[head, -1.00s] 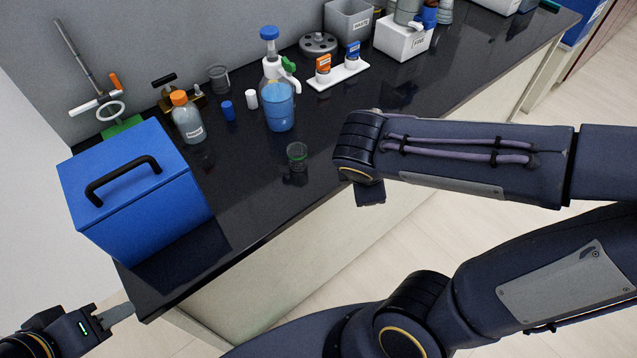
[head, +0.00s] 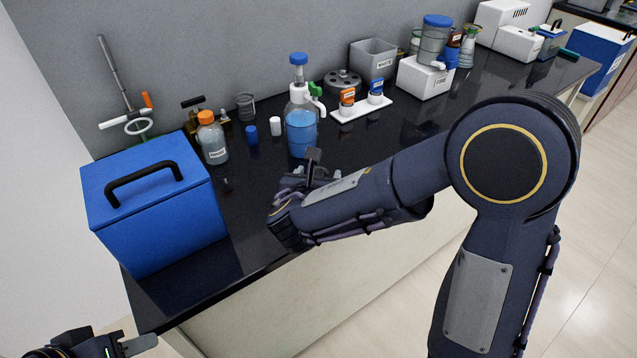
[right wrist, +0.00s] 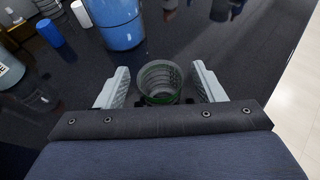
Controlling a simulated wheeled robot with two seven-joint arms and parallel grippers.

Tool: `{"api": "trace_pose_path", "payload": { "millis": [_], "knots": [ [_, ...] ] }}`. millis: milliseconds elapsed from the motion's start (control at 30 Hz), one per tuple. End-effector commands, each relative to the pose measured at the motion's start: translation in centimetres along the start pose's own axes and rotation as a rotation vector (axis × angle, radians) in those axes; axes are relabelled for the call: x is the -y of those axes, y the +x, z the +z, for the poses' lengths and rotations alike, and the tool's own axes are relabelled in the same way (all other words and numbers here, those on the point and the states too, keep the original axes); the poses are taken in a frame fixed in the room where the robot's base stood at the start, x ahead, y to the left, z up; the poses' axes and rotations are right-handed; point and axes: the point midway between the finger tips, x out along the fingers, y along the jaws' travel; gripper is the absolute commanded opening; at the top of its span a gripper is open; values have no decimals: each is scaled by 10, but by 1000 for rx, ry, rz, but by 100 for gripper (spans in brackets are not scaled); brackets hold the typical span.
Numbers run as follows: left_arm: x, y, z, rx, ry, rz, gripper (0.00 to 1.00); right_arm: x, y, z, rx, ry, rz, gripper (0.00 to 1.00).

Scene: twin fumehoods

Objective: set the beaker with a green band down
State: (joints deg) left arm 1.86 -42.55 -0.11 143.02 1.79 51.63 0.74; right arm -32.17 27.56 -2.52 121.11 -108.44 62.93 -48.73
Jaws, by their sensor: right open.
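The beaker with a green band (right wrist: 160,82) is clear glass and stands upright on the black bench top in the right wrist view. My right gripper (right wrist: 160,70) is open, with one finger on each side of the beaker and a visible gap on both sides. In the head view my right arm hides the beaker, and the right gripper (head: 312,172) is partly hidden by its own wrist. My left gripper (head: 132,347) is at the bottom left corner, beyond the bench's front edge. Its fingers show too little to judge the opening.
A wash bottle with blue liquid (head: 301,130) stands just behind my right gripper. A blue box (head: 160,215) stands to the left. An orange-capped bottle (head: 211,140), a blue cap-like piece (head: 251,135) and a white rack (head: 362,110) are farther back. Bare bench lies between box and gripper.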

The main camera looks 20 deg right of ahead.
Motion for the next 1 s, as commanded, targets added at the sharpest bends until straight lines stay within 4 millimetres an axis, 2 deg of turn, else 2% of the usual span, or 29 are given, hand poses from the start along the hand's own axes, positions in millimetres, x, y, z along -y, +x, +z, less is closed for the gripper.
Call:
{"api": "trace_pose_path", "payload": {
  "millis": [133, 433, 800, 1000],
  "knots": [
    [0, -1, 0, 0, 0, 0, 36, 1, 19, 0, -1, 2, -3, 62],
    [0, -1, 0, 0, 0, 0, 36, 0, 22, 0, 0, 3, 0, 61],
    [0, -1, 0, 0, 0, 0, 36, 0, 22, 0, 0, 3, -1, 13],
    [0, -1, 0, 0, 0, 0, 36, 0, 22, 1, 0, 3, -1, 11]
  ]
}}
